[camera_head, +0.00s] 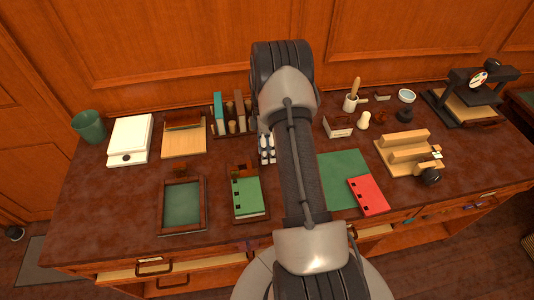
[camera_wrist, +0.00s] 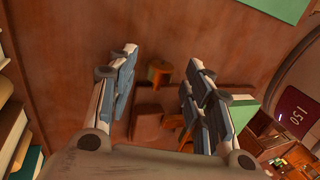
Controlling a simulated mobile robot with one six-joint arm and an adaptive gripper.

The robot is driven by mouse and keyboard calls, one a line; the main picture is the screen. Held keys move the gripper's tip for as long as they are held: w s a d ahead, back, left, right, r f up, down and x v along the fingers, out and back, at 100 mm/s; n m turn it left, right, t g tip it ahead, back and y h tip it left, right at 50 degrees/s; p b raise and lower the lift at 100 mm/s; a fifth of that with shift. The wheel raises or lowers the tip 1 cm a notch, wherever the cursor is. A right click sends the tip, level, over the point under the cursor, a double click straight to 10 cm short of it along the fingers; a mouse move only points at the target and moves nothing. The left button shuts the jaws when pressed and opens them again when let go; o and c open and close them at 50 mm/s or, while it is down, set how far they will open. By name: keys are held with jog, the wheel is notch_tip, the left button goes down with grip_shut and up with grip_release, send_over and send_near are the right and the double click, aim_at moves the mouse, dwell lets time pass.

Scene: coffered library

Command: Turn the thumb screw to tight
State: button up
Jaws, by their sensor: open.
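No part is clearly readable as the thumb screw. A black round knob (camera_head: 431,177) sits at the front right corner of a pale wooden press (camera_head: 405,137), with a small white marked plate (camera_head: 437,155) beside it; I cannot tell if this knob is the screw. My gripper (camera_head: 266,148) is over the middle of the desk, left of that press and mostly hidden by my arm. In the wrist view my gripper (camera_wrist: 160,62) is open, its blue-padded fingers apart. A small brown round piece (camera_wrist: 159,71) shows between them, apparently beyond the fingertips and not held.
A green-filled tray (camera_head: 183,203), a green book (camera_head: 247,196), a green mat (camera_head: 343,172) and a red book (camera_head: 368,194) lie along the front. A book rack (camera_head: 230,117) stands behind. A black press with a dial (camera_head: 478,80) is at the far right. Several drawers are partly open.

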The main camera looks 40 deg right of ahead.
jog(key=v, duration=1.1)
